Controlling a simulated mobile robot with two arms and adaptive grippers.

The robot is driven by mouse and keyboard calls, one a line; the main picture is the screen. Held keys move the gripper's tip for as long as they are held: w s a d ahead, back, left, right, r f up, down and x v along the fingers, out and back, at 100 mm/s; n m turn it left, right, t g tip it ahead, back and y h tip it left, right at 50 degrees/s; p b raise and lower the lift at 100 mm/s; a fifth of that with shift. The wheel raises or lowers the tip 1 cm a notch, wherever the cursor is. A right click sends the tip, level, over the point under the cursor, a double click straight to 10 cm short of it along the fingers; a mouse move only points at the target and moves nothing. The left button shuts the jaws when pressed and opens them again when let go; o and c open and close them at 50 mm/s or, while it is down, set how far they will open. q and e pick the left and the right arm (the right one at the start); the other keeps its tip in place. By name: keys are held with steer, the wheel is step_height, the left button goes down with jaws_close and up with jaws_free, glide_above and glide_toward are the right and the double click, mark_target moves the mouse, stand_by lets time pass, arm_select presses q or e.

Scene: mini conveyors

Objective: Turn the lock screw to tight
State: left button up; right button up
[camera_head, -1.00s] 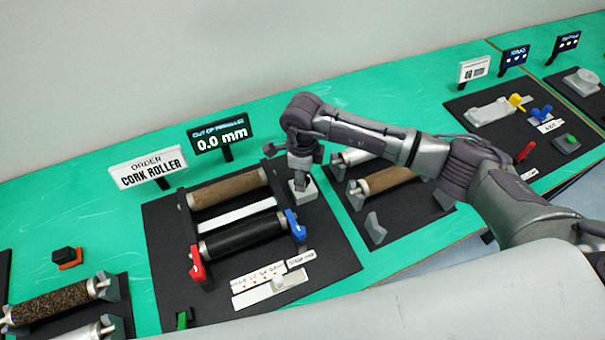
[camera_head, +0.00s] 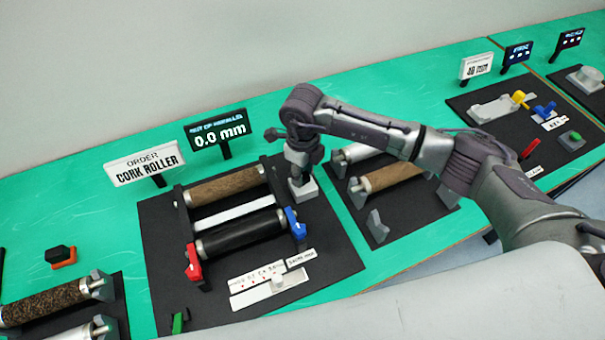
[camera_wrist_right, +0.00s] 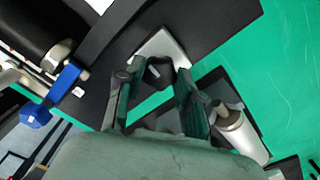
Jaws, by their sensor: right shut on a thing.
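The lock screw has a dark knob (camera_wrist_right: 159,72) on a light grey block (camera_head: 303,190) beside the right end of the roller frame. The block also shows in the wrist view (camera_wrist_right: 165,45). My right gripper (camera_head: 301,172) points down at the block from above. In the wrist view its two fingers (camera_wrist_right: 157,92) stand on both sides of the dark knob and are shut on it. The fingers and wrist hide part of the knob, and no tight mark is readable. My left gripper is not in view.
The black roller (camera_head: 240,234) lies between red (camera_head: 193,264) and blue (camera_head: 296,224) levers, with a brown roller (camera_head: 226,186) behind. The display (camera_head: 219,130) reads 0.0 mm beside a "CORK ROLLER" order sign (camera_head: 148,164). Spare rollers (camera_head: 392,177) lie to the right.

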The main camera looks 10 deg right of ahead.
steer(key=m+b, duration=0.2)
steer(key=m, duration=0.2)
steer(key=shift+f+m, duration=0.1)
steer(key=shift+m, duration=0.2)
steer(key=m+b, duration=0.1)
steer(key=m, duration=0.3)
steer(key=shift+m, duration=0.3)
steer(key=m+b, duration=0.1)
steer(key=m, duration=0.2)
steer(key=shift+m, duration=0.3)
steer(key=m, duration=0.4)
steer(key=shift+b, duration=0.35)
steer(key=shift+m, duration=0.3)
steer(key=o, duration=1.2)
steer(key=shift+c, duration=0.2)
